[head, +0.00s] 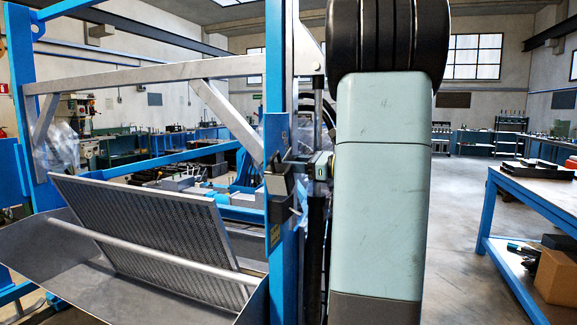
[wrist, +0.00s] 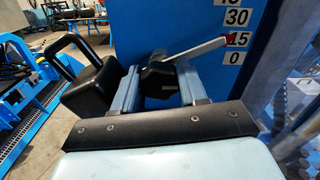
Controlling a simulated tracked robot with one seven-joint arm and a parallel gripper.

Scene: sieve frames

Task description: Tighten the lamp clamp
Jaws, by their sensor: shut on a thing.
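In the wrist view, my gripper (wrist: 157,84) is shut on the black clamp knob (wrist: 160,76), its two grey-blue fingers on either side of it. A silver lever (wrist: 200,48) runs from the knob up and right, its end close to the 15 mark on the scale (wrist: 235,38). A black box with a loop handle, apparently the lamp (wrist: 92,98), sits left of my fingers. The head view shows a dark box on the blue post (head: 279,187), probably the same lamp. My arm hides most of the gripper and the clamp there.
A perforated sieve panel (head: 150,232) leans in a metal tray (head: 35,245) left of the post. A blue workbench (head: 530,185) with dark parts stands at the right. Open floor (head: 455,230) lies between bench and arm.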

